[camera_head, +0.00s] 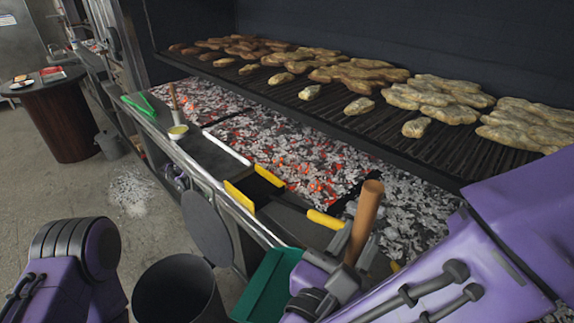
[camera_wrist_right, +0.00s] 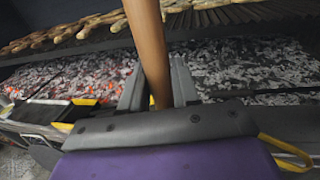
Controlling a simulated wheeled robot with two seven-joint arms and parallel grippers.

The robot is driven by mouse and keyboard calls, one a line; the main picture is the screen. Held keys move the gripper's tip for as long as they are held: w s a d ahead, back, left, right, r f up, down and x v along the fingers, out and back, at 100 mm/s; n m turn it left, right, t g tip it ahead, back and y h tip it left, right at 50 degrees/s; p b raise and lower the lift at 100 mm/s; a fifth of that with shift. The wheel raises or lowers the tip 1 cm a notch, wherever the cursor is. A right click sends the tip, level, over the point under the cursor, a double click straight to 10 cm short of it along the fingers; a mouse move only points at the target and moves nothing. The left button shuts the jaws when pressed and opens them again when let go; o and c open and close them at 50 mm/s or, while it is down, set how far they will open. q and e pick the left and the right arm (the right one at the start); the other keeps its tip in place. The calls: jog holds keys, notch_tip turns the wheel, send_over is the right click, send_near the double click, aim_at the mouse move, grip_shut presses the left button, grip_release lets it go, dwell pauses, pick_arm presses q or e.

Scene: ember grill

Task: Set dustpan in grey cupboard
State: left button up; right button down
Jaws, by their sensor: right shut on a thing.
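My right gripper (camera_head: 352,252) is shut on an upright, slightly tilted wooden handle (camera_head: 367,212). In the right wrist view the handle (camera_wrist_right: 147,45) rises between the two fingers (camera_wrist_right: 158,92). A green dustpan (camera_head: 266,286) shows just left of and below this gripper, in front of the counter edge. Its join to the wooden handle is hidden behind the gripper. My left arm shows at the lower left of the head view, but its gripper is out of the picture. I cannot make out a grey cupboard for certain.
A long grill with glowing coals (camera_head: 298,152) and food on a grate (camera_head: 330,112) runs along the counter. A yellow-sided black tray (camera_head: 238,196) and yellow-handled tool (camera_head: 325,220) lie at its edge. A dark bucket (camera_head: 172,312) and grey disc (camera_head: 207,229) are below.

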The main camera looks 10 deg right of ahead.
jog(key=shift+s+r, duration=0.15)
jog(key=shift+s, duration=0.05)
jog(key=shift+w+d+r, duration=0.1)
jog(key=shift+w+d, duration=0.1)
jog(key=shift+d, duration=0.1)
jog(key=f+p+x, duration=0.1)
jog(key=p+x, duration=0.5)
jog(key=x, duration=1.1)
jog(key=shift+f+p, duration=0.35)
jog(key=shift+f, duration=0.05)
jog(key=shift+w, duration=0.15)
jog(key=shift+f, duration=0.15)
jog(key=c, duration=1.2)
grip_release()
jog(key=shift+f, duration=0.1)
jog(key=shift+c, duration=0.2)
jog(key=o, duration=0.4)
